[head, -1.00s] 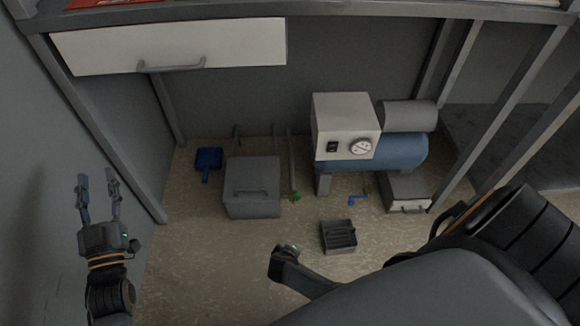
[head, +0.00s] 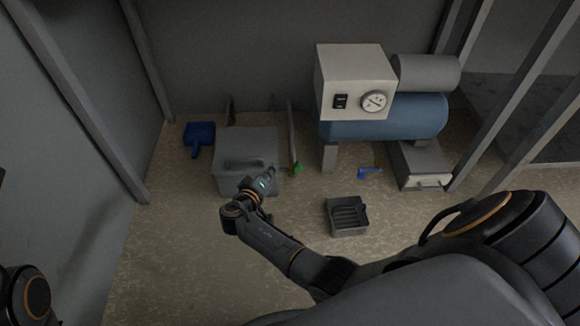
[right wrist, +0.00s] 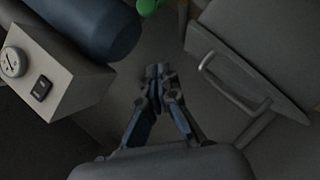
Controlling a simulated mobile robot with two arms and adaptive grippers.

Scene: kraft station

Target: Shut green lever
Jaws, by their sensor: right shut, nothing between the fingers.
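The green lever (head: 297,169) is low at the foot of a thin grey pipe (head: 291,135), between the grey box and the compressor in the head view. In the right wrist view a green part (right wrist: 148,6) shows at the top edge, cut off by the frame. My right gripper (right wrist: 157,74) is shut and empty, its fingertips apart from the green part. In the head view my right wrist is in front of the grey box, left of the lever, and its fingers are hidden. Only a link of my left arm shows at lower left; its gripper is out of view.
A grey lidded box (head: 240,145) with a handle stands left of the lever; its handle (right wrist: 228,84) also shows in the wrist view. A blue compressor tank (head: 385,118) stands right. A blue lever (head: 370,172), a dark tray (head: 347,217) and a blue dustpan (head: 199,134) are on the floor.

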